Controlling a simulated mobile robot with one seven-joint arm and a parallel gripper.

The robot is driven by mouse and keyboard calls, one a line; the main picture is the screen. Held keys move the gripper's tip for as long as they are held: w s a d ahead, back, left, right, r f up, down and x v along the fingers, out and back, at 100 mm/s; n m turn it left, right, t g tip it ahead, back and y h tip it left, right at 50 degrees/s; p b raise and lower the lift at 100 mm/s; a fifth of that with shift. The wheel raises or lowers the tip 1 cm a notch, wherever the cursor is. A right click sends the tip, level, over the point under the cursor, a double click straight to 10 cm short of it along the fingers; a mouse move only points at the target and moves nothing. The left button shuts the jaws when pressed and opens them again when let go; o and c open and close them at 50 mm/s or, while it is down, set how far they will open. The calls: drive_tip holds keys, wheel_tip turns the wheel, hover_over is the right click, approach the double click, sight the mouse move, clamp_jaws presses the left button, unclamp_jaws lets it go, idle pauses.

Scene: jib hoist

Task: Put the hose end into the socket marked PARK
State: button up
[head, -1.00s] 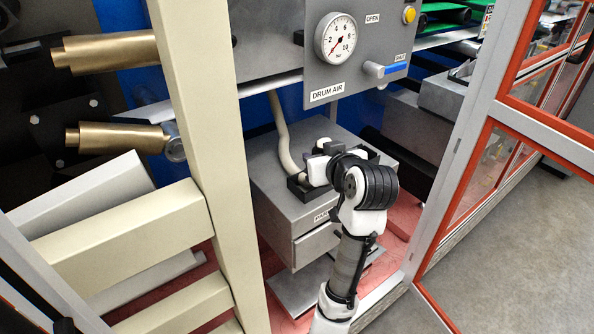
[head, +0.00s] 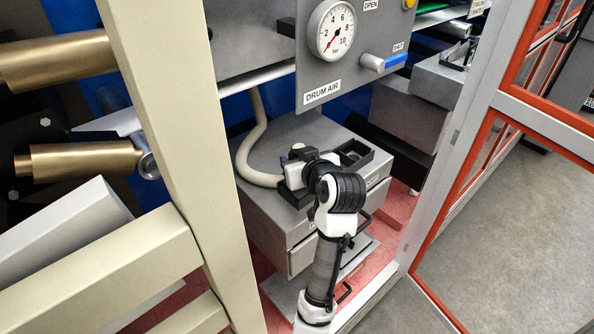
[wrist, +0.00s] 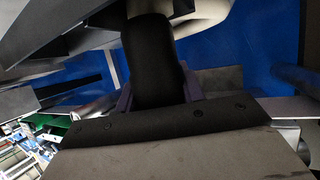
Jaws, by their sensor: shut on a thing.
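The cream hose (head: 247,150) hangs down behind the grey box (head: 262,212) and curves forward to my gripper (head: 296,168) over the box top. In the wrist view my gripper (wrist: 158,92) is shut on the black hose end (wrist: 155,60), one purple finger on each side. A black square holder (head: 287,197) shows just below and left of the gripper, at the front left of the box top. The label below it is mostly covered by my arm; earlier it began "PAR". Whether the hose end sits inside this holder is hidden.
A second black square socket (head: 353,153) stands empty at the right of the box top. The DRUM AIR panel (head: 345,60) with gauge hangs above. A cream post (head: 165,150) stands left; an orange-edged door (head: 480,200) is at right.

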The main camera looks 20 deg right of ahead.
drive_tip(key=shift+f, duration=1.8)
drive_tip(key=o, duration=1.1)
drive_tip(key=shift+f, duration=0.15)
drive_tip(key=shift+c, duration=0.2)
drive_tip(key=shift+r, duration=0.3)
drive_tip(key=b+v, duration=0.1)
drive_tip(key=v, duration=1.1)
drive_tip(key=shift+f, duration=0.1)
